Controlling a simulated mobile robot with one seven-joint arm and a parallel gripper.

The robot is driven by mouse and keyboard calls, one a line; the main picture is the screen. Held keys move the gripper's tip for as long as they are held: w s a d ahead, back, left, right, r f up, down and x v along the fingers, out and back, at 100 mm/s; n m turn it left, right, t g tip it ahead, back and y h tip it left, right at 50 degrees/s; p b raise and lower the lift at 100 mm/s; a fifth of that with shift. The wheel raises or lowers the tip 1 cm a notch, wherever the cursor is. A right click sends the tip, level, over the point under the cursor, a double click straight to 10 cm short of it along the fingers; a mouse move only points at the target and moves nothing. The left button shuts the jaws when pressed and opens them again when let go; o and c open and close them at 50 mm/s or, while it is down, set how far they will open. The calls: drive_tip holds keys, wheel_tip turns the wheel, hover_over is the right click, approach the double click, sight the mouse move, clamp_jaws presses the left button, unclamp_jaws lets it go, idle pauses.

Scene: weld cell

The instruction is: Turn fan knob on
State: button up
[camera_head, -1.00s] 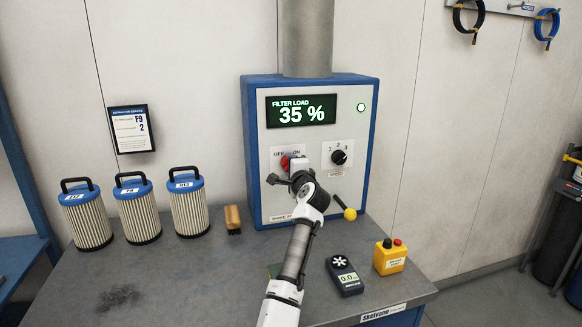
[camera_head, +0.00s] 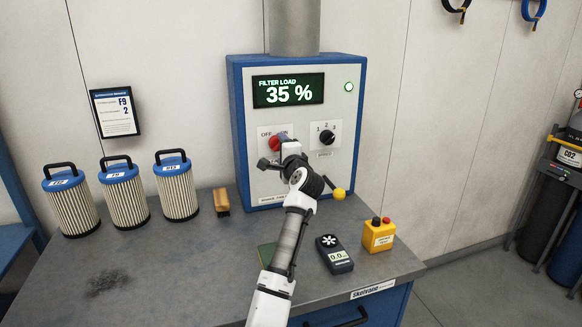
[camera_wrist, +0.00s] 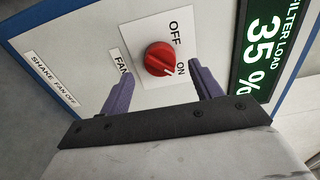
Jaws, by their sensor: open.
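The fan knob (camera_head: 275,143) is red and round, on a white plate marked OFF and ON on the front of the blue and white control box (camera_head: 347,110). In the wrist view the red knob (camera_wrist: 159,59) shows a white pointer mark aimed toward the ON label. My gripper (camera_wrist: 160,90) is open, its two purple fingers spread on either side of the knob's lower edge. I see no contact with the knob. In the head view my gripper (camera_head: 286,158) is in front of the panel, partly covering the plate below the knob.
A black speed knob (camera_head: 326,137) marked 1, 2, 3 is right of the fan knob. A yellow ball-ended lever (camera_head: 338,194) sticks out at the box's lower right. The bench holds several filters (camera_head: 127,195), a brush (camera_head: 221,201), a meter (camera_head: 334,254) and a yellow button box (camera_head: 379,235).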

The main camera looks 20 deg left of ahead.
drive_tip(key=b+v, duration=0.3)
drive_tip(key=v, duration=0.7)
drive_tip(key=shift+s+d, duration=0.2)
